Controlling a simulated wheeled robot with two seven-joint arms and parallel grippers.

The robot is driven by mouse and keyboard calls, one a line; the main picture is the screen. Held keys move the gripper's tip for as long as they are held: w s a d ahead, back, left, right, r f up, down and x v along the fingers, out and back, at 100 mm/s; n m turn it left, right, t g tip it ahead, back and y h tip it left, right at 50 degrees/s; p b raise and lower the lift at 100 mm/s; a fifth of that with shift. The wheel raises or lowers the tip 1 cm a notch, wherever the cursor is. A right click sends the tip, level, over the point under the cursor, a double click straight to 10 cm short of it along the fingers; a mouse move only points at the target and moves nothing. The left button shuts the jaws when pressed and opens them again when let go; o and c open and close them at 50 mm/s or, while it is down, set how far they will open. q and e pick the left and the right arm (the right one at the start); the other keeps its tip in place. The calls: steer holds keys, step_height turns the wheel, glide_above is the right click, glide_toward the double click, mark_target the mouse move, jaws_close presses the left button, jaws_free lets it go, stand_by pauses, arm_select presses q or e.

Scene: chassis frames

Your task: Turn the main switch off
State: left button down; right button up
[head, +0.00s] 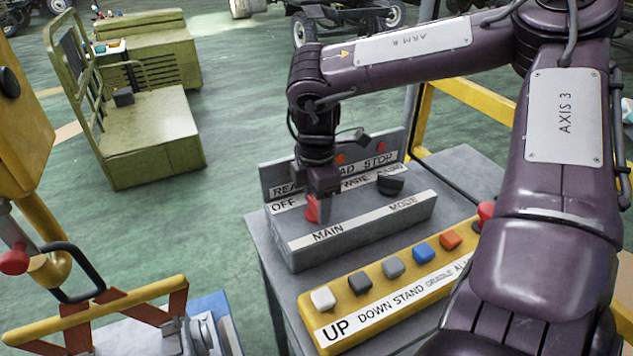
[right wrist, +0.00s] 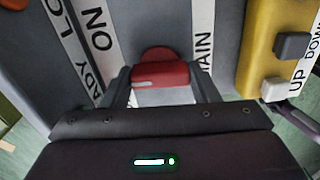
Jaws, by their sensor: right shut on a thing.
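The red main switch (head: 312,209) sits on the grey switch box, at the left end above the label "MAIN". In the right wrist view the red knob (right wrist: 160,75) lies between the two fingers of my right gripper (right wrist: 162,88), which is shut on it. In the head view my right gripper (head: 320,196) points down over the knob and hides part of it. The word "OFF" (head: 284,204) shows left of the gripper; in the right wrist view "ON" (right wrist: 99,30) shows beside the knob. I cannot tell which way the knob points. My left gripper is not in view.
A black mode knob (head: 391,184) sits right on the same box. A yellow button panel (head: 345,331) with several coloured buttons lies in front. An indicator panel (head: 280,178) stands behind. A green cart (head: 150,125) and open floor lie to the left.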

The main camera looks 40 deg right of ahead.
steer(key=n+b, duration=0.1)
steer(key=n, duration=0.3)
steer(key=shift+w+n, duration=0.1)
steer(key=shift+n, duration=0.2)
steer(key=shift+r+n, duration=0.1)
steer(key=shift+n, duration=2.4)
steer(key=o, duration=1)
step_height(320, 180, up, 8)
steer(key=shift+f+b, duration=0.1)
steer(key=shift+b, duration=0.35)
